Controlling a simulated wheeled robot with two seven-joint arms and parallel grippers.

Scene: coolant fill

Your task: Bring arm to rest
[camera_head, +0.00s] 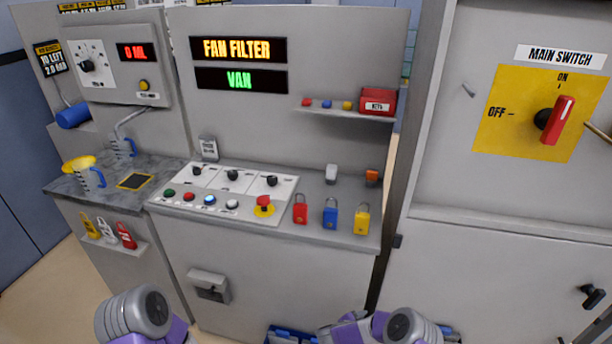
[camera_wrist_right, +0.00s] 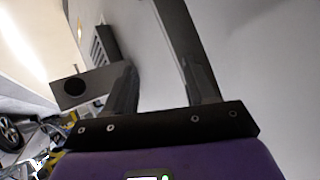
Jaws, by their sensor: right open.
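My right gripper (camera_wrist_right: 155,75) shows in the right wrist view with its two dark fingers apart. Nothing is visible between them; a plain grey surface lies behind. In the head view, only rounded grey and purple links of my arms show at the bottom edge, on the left and right of the middle. My left gripper is out of view. Both arms are low, in front of the console and below its worktop.
The control panel (camera_head: 222,192) and red, blue and yellow padlocks (camera_head: 330,214) sit on the worktop. The main switch (camera_head: 557,121) is at right. A latch box (camera_head: 209,287) juts from the console front.

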